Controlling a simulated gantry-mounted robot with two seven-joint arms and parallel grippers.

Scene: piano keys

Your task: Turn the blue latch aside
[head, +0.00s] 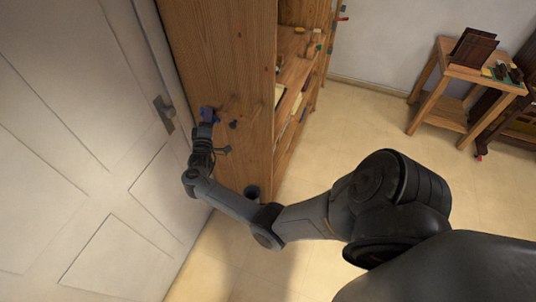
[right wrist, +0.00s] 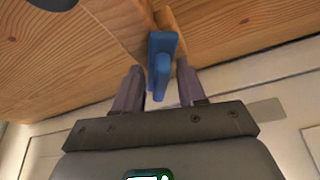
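The blue latch (head: 208,113) sits on the wooden side panel of a bookcase in the head view. In the right wrist view the blue latch (right wrist: 162,62) hangs between the two fingers, its lower end pointing toward my palm. My right gripper (head: 204,131) is up at the panel, around the latch. In the right wrist view the right gripper (right wrist: 160,82) has its fingers apart, with narrow gaps on both sides of the latch; firm contact is not visible. My left gripper is not in view.
A small wooden table (head: 470,75) stands far right; floor between is clear.

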